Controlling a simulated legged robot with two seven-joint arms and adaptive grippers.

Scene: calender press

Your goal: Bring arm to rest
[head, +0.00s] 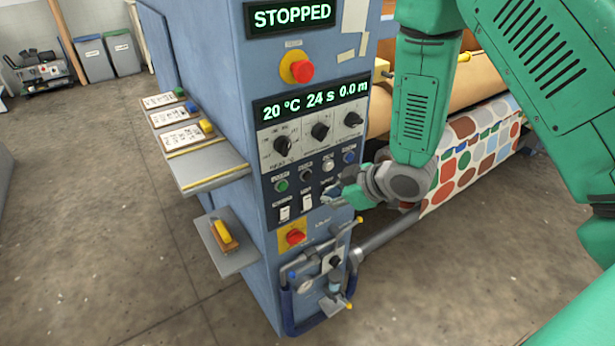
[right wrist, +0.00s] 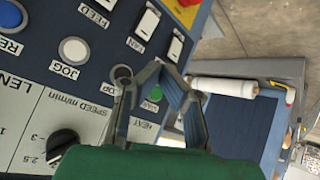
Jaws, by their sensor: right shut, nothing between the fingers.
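My right arm (head: 417,100) reaches in from the right, with its gripper (head: 340,193) in front of the press's control panel (head: 268,205). In the right wrist view, the gripper (right wrist: 168,75) has its fingertips together with nothing between them. They show over the panel near a black button (right wrist: 122,76) and a green button (right wrist: 155,93); whether they touch the panel, I cannot tell. The upper display (head: 292,15) reads STOPPED. The lower display (head: 313,97) reads 20 °C, 24 s, 0.0 m. My left gripper is out of view.
A red button on a yellow plate (head: 295,237) sits low on the cabinet, another red button (head: 302,70) higher. Shelves (head: 210,170) with cards jut out left. Patterned cloth (head: 470,155) hangs behind my arm. Bins (head: 93,60) stand far back. Floor at left is clear.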

